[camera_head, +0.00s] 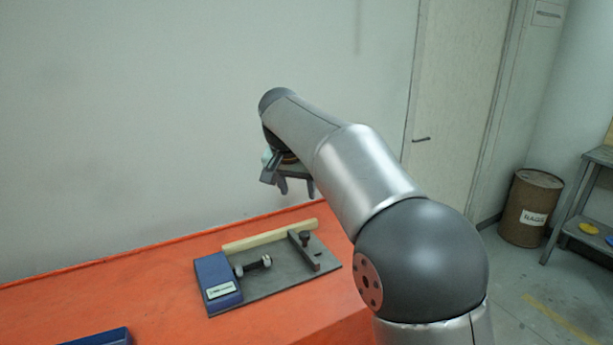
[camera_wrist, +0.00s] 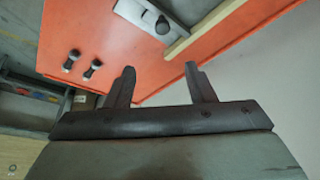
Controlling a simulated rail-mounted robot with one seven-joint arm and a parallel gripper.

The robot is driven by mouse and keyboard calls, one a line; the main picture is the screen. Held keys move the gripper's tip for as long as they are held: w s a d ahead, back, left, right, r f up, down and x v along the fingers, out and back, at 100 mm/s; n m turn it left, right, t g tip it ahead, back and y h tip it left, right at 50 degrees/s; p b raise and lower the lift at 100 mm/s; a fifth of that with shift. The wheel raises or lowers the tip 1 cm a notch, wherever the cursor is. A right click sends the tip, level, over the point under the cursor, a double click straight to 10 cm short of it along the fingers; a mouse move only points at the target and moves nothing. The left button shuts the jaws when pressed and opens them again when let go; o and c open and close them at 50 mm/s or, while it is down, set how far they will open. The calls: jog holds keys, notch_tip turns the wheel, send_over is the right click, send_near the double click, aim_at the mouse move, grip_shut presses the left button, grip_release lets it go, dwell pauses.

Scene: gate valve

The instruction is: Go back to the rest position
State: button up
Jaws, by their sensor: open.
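My gripper (camera_head: 297,193) hangs in the air above the back of the orange table, fingers pointing down. It is open, with nothing between its fingers. In the wrist view the two fingers (camera_wrist: 159,70) stand well apart, with orange tabletop and floor beyond them. The fixture on the table has a dark grey plate (camera_head: 262,309), a blue block (camera_head: 216,271) on its left, and a black threaded rod with a pale metal end (camera_head: 266,262). A metal bar with a dark knob (camera_head: 304,238) is on its right. My gripper touches none of these.
A wooden strip (camera_head: 270,236) runs along the fixture's back edge. Another blue object (camera_head: 107,338) is at the table's front left. Two small dark-and-pale pieces (camera_wrist: 82,64) stand on the orange table (camera_head: 130,283). A brown barrel (camera_head: 530,205) and grey shelf (camera_head: 590,205) are at right.

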jog(key=s+d+f+n+g, duration=0.1)
jog(key=s+d+f, duration=0.5)
jog(key=s+d, duration=0.45)
jog(key=s+d+f+n+g, duration=0.15)
jog(key=s+d+f, duration=0.35)
jog(key=s+d, duration=0.6)
jog(key=s+f, duration=0.4)
jog(key=s, duration=0.2)
jog(key=s+d+f+g+y, duration=0.1)
jog(key=s+f, duration=0.2)
jog(key=s, duration=0.4)
jog(key=shift+s+d+f, duration=0.2)
jog(key=shift+d+f, duration=0.05)
jog(key=shift+f, duration=0.1)
